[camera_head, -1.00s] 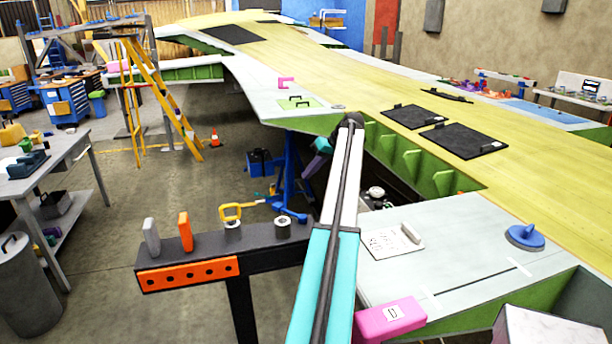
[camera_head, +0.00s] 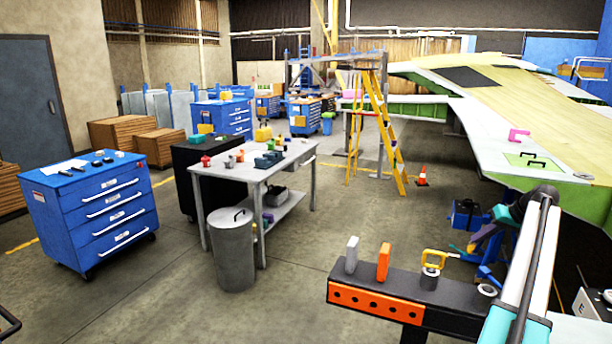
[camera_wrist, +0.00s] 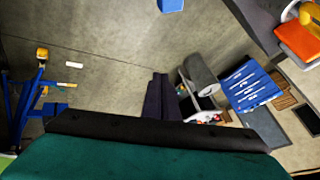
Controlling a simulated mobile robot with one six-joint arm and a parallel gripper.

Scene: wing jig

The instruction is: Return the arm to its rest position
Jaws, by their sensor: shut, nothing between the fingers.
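My arm reaches up from the lower right of the head view, with white and teal links and a dark elbow joint. Beyond the elbow, the wrist hangs down and to the left, beside the blue stand. My gripper (camera_wrist: 162,95) shows in the wrist view as two dark purple fingers close together, empty, above open concrete floor. In the head view its fingertips are small and dark against the stand, so their detail is hard to make out. Nothing is seen touching the fingers.
A dark beam (camera_head: 405,297) with an orange plate, upright blocks and a yellow clamp stands left of my arm. The wing (camera_head: 510,140) lies to the right. A blue stand (camera_head: 466,217) is near the wrist.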

